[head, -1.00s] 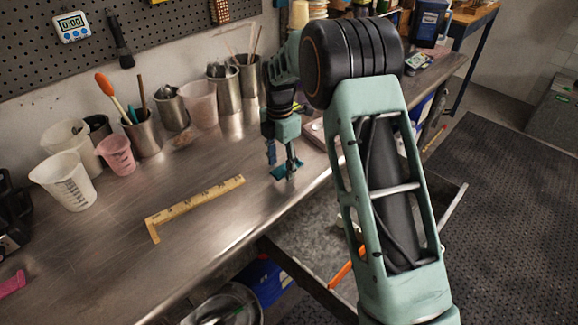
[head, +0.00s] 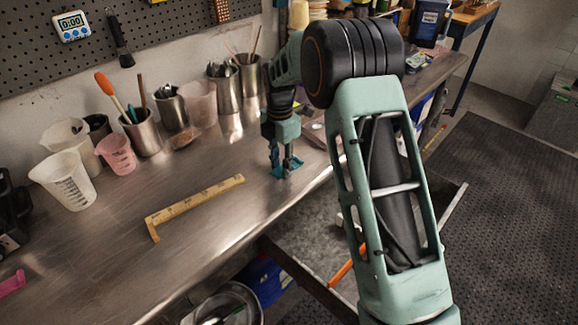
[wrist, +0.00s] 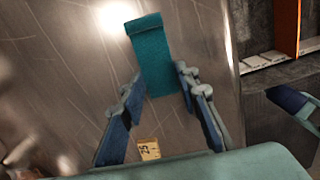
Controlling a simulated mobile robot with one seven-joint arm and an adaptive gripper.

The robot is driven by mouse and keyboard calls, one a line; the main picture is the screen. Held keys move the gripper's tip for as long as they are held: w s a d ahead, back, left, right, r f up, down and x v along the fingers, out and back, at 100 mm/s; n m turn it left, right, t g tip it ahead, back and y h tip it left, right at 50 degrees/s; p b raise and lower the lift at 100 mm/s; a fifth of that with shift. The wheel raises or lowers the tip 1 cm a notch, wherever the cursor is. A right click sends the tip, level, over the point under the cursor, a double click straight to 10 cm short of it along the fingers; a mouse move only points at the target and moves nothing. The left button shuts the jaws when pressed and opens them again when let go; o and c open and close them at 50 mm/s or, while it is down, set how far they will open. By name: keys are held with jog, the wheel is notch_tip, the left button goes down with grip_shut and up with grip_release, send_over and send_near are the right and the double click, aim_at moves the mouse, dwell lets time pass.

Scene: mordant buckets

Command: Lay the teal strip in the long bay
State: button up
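The teal strip (head: 281,174) lies on the steel bench near its front edge, partly hidden by my gripper in the head view. In the wrist view the strip (wrist: 155,62) lies flat, with one end curled or thickened. My gripper (wrist: 158,96) is open, its fingers apart, one on each side of the strip's near end. No grip on the strip shows. In the head view my gripper (head: 281,166) points down over the strip. An open drawer (head: 300,274) below the bench holds an orange divider (wrist: 287,25); which bay is the long one is unclear.
A yellow angled ruler (head: 196,206) lies left of my gripper. Cups and steel pots, including a pink cup (head: 117,154), line the wall. The bench's front edge is close to my gripper. My forearm hides part of the drawer.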

jog(key=shift+f, duration=0.1)
jog(key=shift+c, duration=1.4)
